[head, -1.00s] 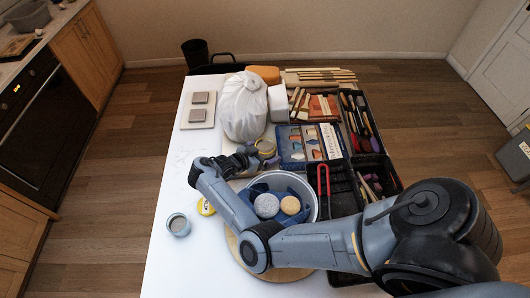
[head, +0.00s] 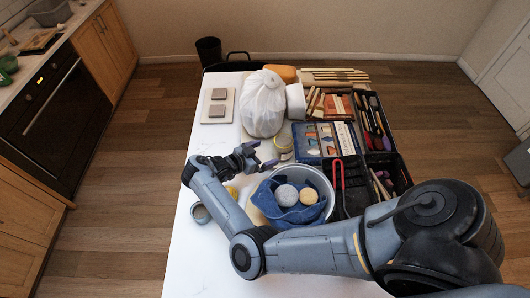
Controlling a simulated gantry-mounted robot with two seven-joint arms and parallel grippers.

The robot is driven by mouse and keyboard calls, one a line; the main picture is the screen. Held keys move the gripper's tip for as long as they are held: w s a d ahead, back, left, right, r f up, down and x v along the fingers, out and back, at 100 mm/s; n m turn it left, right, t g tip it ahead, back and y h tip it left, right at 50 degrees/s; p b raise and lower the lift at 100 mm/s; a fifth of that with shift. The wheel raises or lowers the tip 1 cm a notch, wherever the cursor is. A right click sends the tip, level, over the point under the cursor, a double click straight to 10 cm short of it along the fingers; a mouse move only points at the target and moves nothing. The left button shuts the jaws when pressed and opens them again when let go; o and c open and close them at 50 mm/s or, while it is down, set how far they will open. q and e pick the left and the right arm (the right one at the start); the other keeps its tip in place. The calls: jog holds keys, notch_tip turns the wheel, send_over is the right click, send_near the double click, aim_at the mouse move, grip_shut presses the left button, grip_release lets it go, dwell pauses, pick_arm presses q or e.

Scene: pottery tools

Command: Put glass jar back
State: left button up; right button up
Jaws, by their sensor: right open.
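What looks like the glass jar (head: 284,144), small with a yellowish rim, stands on the white table just right of the plastic-wrapped lump and left of the paint set. My right gripper (head: 264,156) is open, just left of and nearer than the jar, with a visible gap between them. Its purple-tipped fingers hold nothing. My left gripper is not in view.
Tool trays (head: 381,158) fill the right side. A grey cup (head: 200,214) stands at the left edge. A yellow lid (head: 232,191) is partly hidden by my arm.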

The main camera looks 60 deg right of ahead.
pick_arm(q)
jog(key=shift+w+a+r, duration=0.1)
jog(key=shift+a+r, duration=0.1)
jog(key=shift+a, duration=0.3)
pick_arm(e)
jog(key=shift+v, duration=0.8)
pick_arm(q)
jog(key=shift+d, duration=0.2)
pick_arm(e)
jog(key=shift+d, duration=0.1)
